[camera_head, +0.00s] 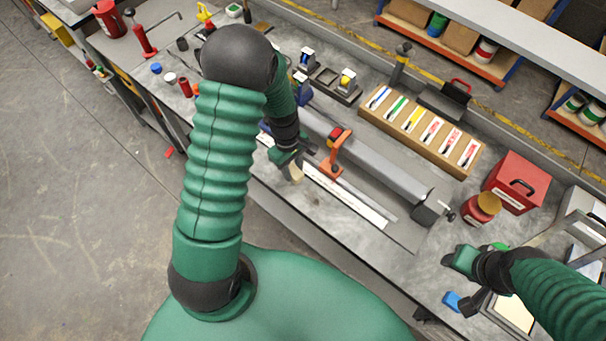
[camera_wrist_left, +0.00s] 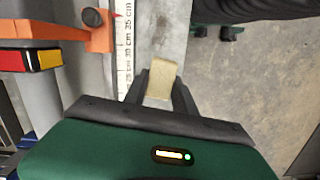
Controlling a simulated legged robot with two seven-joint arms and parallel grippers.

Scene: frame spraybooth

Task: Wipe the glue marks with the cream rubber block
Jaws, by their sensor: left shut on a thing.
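My left gripper (camera_head: 291,168) is over the front edge of the workbench, shut on the cream rubber block (camera_wrist_left: 161,80). The block sticks out beyond the fingertips in the left wrist view, and its pale end (camera_head: 296,174) shows in the head view. It is beside a white ruler strip (camera_head: 345,195); I cannot tell whether it touches the bench top. I cannot make out glue marks in either view. My right gripper (camera_head: 455,260) is over the right part of the bench, and its finger opening is unclear.
An orange clamp (camera_head: 335,155) stands close to my left gripper, by a long grey bar (camera_head: 375,165). A wooden rack (camera_head: 420,133) of coloured labels is behind. A red box (camera_head: 516,182) and red jar (camera_head: 481,209) stand right. A blue block (camera_head: 452,300) lies near my right gripper.

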